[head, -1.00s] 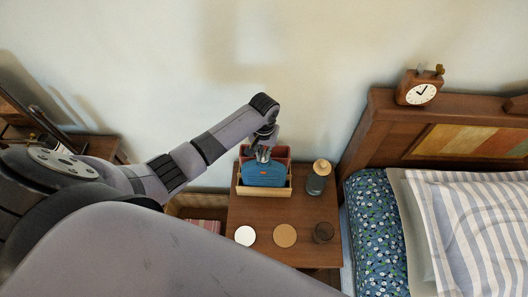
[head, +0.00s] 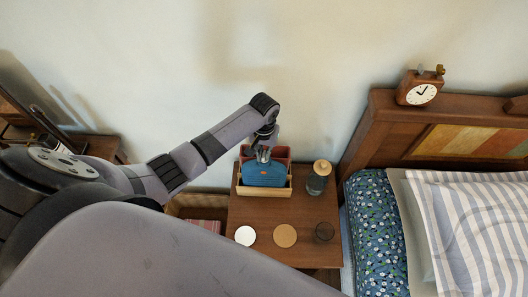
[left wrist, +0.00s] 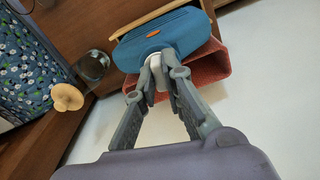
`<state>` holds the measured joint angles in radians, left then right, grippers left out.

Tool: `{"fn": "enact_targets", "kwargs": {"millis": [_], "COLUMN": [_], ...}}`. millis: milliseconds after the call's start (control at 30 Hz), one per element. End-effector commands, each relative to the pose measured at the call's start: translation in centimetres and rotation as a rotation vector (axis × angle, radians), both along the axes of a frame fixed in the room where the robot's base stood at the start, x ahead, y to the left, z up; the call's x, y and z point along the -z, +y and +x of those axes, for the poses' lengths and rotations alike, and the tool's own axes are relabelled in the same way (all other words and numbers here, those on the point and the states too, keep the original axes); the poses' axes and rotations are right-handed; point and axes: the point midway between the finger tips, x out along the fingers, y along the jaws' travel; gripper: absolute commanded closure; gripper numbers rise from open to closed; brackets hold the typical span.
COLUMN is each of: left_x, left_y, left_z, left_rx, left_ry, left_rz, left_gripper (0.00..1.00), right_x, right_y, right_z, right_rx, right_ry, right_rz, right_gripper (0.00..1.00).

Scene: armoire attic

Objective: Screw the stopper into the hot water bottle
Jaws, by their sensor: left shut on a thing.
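The blue hot water bottle (head: 264,174) stands in a light wooden holder (head: 264,192) on the nightstand. It also shows in the left wrist view (left wrist: 180,32), with a small orange mark on its face. My left gripper (head: 263,153) is at the top of the bottle, fingers pointing down. In the left wrist view, its fingertips (left wrist: 152,68) are closed on a small pale stopper (left wrist: 150,84) at the bottle's neck. The fingers hide most of the stopper and the neck, so I cannot tell how far in it sits. My right gripper is not in view.
A reddish bin (left wrist: 213,72) stands behind the bottle. The bed's headboard (head: 370,135) rises at the right.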

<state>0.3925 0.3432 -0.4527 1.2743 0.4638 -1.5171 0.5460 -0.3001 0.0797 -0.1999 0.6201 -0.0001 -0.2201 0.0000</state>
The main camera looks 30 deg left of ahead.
Motion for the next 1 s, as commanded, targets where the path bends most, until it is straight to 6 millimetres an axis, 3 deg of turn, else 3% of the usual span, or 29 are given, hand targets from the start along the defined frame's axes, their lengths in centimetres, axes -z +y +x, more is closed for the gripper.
{"fn": "enact_targets", "kwargs": {"millis": [267,733,1000], "left_x": [-0.1,-0.1,0.1], "left_y": [0.2,0.2,0.1], "left_z": [0.0,0.0,0.0], "left_rx": [0.018,0.678,0.805], "left_ry": [0.001,0.002,0.003], "left_rz": [0.003,0.004,0.002], "left_gripper": [1.0,1.0,1.0], "right_x": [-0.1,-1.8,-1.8], "right_y": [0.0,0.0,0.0], "right_z": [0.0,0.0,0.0], "right_rx": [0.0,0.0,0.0], "right_ry": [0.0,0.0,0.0], "right_rz": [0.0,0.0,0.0], "right_gripper": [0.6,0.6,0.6]}}
